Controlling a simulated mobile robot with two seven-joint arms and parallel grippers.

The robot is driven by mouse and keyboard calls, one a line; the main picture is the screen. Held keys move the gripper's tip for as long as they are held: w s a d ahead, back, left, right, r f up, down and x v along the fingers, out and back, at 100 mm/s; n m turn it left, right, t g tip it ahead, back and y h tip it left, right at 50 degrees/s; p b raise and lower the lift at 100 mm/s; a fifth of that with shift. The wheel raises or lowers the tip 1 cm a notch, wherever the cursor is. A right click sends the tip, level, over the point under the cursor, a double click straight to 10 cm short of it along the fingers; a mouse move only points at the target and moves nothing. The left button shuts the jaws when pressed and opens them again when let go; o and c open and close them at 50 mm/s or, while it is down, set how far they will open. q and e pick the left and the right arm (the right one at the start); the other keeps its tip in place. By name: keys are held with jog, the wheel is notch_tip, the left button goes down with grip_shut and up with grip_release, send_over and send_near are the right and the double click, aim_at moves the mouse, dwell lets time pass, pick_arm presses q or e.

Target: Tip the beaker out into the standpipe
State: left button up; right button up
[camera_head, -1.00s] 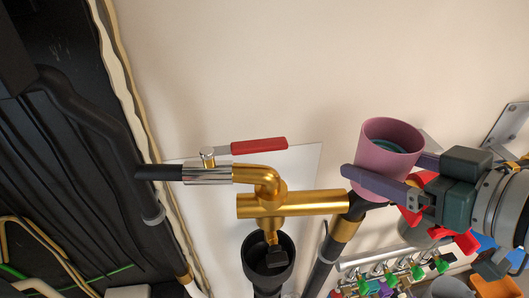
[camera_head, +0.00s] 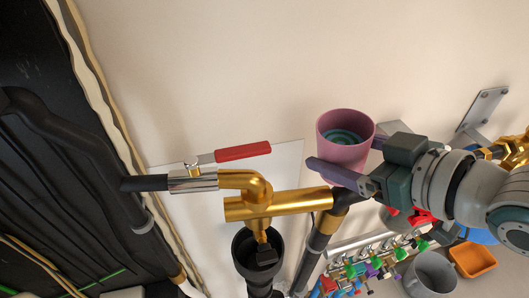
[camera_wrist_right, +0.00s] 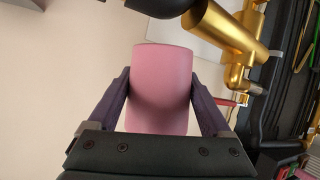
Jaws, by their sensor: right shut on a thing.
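The pink beaker (camera_head: 343,160) is held up in front of the wall, roughly upright, with its open mouth facing my head camera. Teal rings show inside it. My right gripper (camera_head: 346,152) is shut on it, one finger on each side. The wrist view shows the pink beaker (camera_wrist_right: 162,95) between both fingers (camera_wrist_right: 160,82). The standpipe appears to be the black open-topped pipe (camera_head: 240,250), below and left of the beaker and apart from it. A brass spout ends over its mouth and partly hides the inside. My left gripper is not in view.
A brass tap body (camera_head: 290,204) lies between beaker and standpipe, with a red lever (camera_head: 243,152) up left. A grey mug (camera_head: 432,275), an orange tray (camera_head: 472,260) and a manifold with green knobs (camera_head: 375,257) are at lower right. The wall above is clear.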

aim_at(322, 142)
jog(key=shift+s+a, duration=0.1)
jog(key=shift+a, duration=0.05)
jog(key=shift+a+r+n+h+p, duration=0.15)
jog(key=shift+r+n+h+p, duration=0.2)
jog(key=shift+p, duration=0.55)
jog(key=shift+s+a+r+n+h+p, duration=0.2)
jog(key=shift+a+n+h+p, duration=0.2)
jog(key=shift+p, duration=0.35)
jog(key=shift+a+f, duration=0.1)
jog(key=shift+f, duration=0.3)
jog(key=shift+s+a+f+n+h+b, duration=0.1)
jog(key=shift+a+f+n+h+b, duration=0.15)
jog(key=shift+n+h, duration=0.25)
jog(key=shift+a+r, duration=0.1)
jog(key=shift+r, duration=0.05)
jog(key=shift+a+r, duration=0.15)
jog(key=shift+r, duration=0.15)
jog(key=shift+s+a+r+n+t+h+p, duration=0.15)
jog(key=shift+a+r+n+h+p, duration=0.1)
jog(key=shift+r+p, duration=0.2)
jog(key=shift+a+r+n+t+h+p, duration=0.15)
jog(key=shift+r+n+h+p, duration=0.05)
jog(key=shift+r+p, duration=0.25)
jog(key=shift+a+r+n+h, duration=0.15)
jog(key=shift+r+n+h, duration=0.1)
jog(key=shift+n+h, duration=0.15)
